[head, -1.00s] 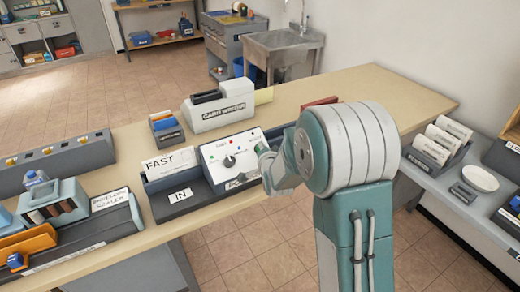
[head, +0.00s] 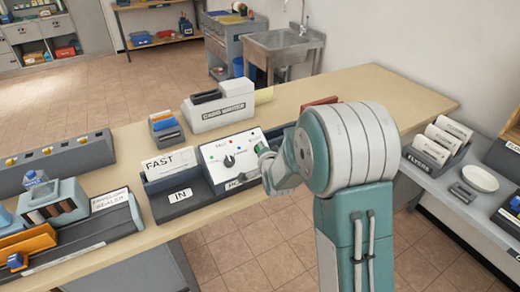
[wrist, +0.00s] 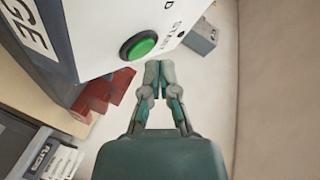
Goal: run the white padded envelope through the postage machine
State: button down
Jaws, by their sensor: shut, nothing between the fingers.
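The postage machine (head: 228,160) is a white box with a dial and small coloured lights on its sloped face, on the counter's near edge. A white envelope (head: 170,163) marked FAST stands in its IN tray (head: 178,199), left of the box. My gripper (head: 266,150) is at the machine's right end, partly hidden by my arm in the head view. In the wrist view my gripper (wrist: 158,68) is shut and empty, its tips together just beside the green START button (wrist: 139,45). I cannot tell whether they touch the machine. The machine's OUT side is hidden behind my arm.
A card printer (head: 220,108) stands behind the machine. A sealer (head: 65,215) is to the left on the same counter. A side shelf (head: 440,185) with flyers and a white dish is at right. The counter's back right (head: 370,90) is clear.

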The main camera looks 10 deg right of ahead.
jog(key=shift+w+f, duration=0.2)
jog(key=shift+f, duration=0.05)
